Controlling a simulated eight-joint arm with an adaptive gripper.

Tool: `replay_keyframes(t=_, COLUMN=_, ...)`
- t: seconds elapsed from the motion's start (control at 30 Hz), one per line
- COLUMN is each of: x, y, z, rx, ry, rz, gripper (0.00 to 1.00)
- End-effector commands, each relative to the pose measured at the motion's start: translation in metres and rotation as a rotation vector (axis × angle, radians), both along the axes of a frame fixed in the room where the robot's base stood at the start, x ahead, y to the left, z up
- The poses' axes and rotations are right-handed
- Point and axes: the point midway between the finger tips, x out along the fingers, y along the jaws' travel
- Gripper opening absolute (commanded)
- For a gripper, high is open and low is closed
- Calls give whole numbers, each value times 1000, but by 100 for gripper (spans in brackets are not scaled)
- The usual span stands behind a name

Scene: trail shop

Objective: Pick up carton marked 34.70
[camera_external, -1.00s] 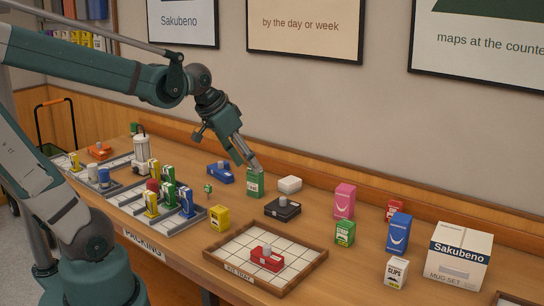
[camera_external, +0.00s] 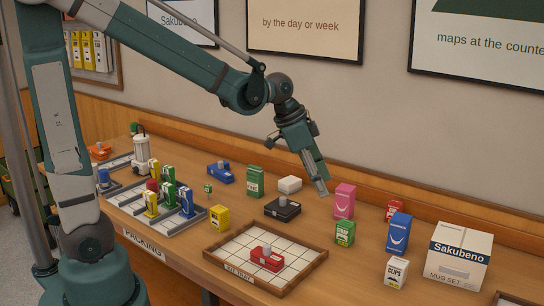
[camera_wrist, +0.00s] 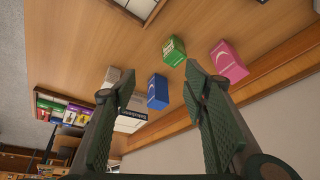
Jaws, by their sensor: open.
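No marking 34.70 is legible, so I cannot tell which carton bears it. Candidate cartons stand on the wooden counter: a pink one (camera_external: 344,201), a tall blue one (camera_external: 399,233), a small green one (camera_external: 345,233), a tall green one (camera_external: 255,181), a white one marked CLIPS (camera_external: 396,272), a yellow one (camera_external: 219,217) and a red one (camera_external: 394,210). My gripper (camera_external: 320,189) is open and empty, above the counter just left of the pink carton. In the wrist view the blue carton (camera_wrist: 157,92) shows between the fingers, farther off; the pink (camera_wrist: 229,62) and small green (camera_wrist: 174,50) cartons also show.
A large Sakubeno mug set box (camera_external: 459,256) stands at the right. A kit tray (camera_external: 222,262) with a red item lies in front. A black item (camera_external: 282,209) and a white box (camera_external: 289,184) sit left of my gripper. Racks of small items fill the left.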

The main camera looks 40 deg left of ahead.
Motion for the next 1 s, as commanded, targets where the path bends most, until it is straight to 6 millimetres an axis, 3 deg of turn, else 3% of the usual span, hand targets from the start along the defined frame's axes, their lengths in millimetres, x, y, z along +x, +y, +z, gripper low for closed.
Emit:
replay_keyframes(t=0.4, x=15, y=-97, z=-42, rx=13, ry=25, rz=-248, gripper=44)
replay_keyframes(t=0.8, x=11, y=-189, z=-95, rx=19, ry=43, rz=-488, gripper=44)
replay_keyframes(t=1.0, x=5, y=-223, z=-118, rx=18, ry=49, rz=-579, gripper=44)
